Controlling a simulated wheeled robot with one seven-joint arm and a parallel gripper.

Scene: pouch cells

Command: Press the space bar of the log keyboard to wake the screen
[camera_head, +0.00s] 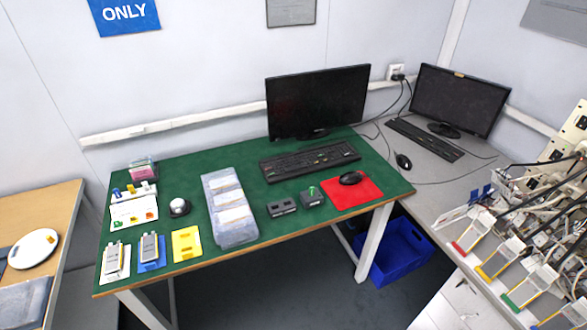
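A black keyboard (310,160) lies on the green-topped table, in front of a dark-screened monitor (317,102). Its near long edge faces me, but the space bar is too small to make out clearly. A second black keyboard (426,138) lies on the grey desk at the right, in front of another dark monitor (459,100). No label shows which one is the log keyboard. My gripper is not in view.
Near the first keyboard are a red mat (371,194) with a black mouse (350,178), two small dark boxes (282,208) and a clear plastic organizer (229,224). Pouch cells (149,247) lie front left. Wired equipment (560,200) crowds the right. Open floor lies before the table.

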